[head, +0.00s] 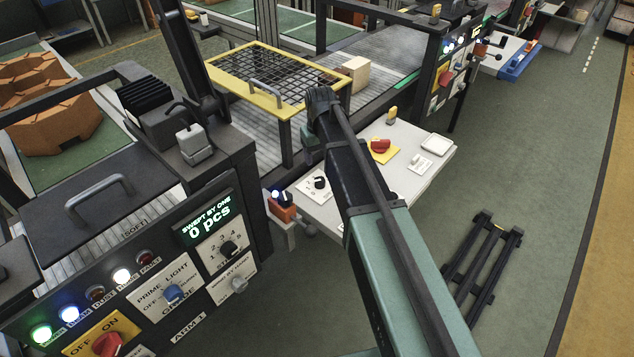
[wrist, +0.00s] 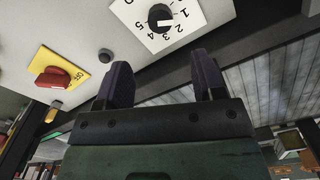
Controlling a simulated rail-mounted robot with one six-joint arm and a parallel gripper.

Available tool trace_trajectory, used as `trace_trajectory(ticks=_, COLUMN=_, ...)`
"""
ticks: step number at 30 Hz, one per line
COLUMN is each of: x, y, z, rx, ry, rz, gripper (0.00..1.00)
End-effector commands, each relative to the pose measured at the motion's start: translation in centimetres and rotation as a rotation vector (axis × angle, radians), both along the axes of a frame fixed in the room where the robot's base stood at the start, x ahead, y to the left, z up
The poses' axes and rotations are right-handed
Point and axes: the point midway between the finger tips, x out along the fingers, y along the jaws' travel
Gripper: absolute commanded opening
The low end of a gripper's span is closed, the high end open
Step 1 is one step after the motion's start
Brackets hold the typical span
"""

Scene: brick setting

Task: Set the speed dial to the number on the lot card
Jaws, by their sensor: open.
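A black dial (wrist: 160,18) on a white plate numbered up to 5 shows at the top of the wrist view. Its white mark is too small to read surely. My gripper (wrist: 161,78) is open and empty, its two dark fingers apart from the dial and just below it in the picture. In the head view a matching dial (head: 320,183) sits on the white console (head: 340,208), left of my arm. Another numbered dial (head: 229,248) is on the dark left panel. I cannot make out a lot card. My arm hides most of the gripper in the head view.
A red switch (head: 381,146) on a yellow plate is on the console; it also shows in the wrist view (wrist: 52,77). A yellow-framed mesh guard (head: 275,78) stands behind. The left panel has lamps and a display (head: 209,218) reading 0 pcs.

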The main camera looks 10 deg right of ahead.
Motion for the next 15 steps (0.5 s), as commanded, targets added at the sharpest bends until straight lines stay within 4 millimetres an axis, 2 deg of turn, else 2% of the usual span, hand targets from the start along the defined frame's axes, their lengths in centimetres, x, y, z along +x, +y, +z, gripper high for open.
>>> trace_trajectory(ticks=1, x=0.0, y=0.0, z=-1.4, rx=0.000, ry=0.000, rz=0.000, gripper=0.63)
trace_trajectory(ticks=9, x=0.0, y=0.0, z=-7.8, rx=0.000, ry=0.000, rz=-0.001, gripper=0.63)
trace_trajectory(ticks=12, x=-0.1, y=0.0, z=-9.5, rx=0.000, ry=0.000, rz=-0.001, gripper=0.63)
trace_trajectory(ticks=15, x=-0.1, y=0.0, z=-10.3, rx=0.000, ry=0.000, rz=-0.001, gripper=0.63)
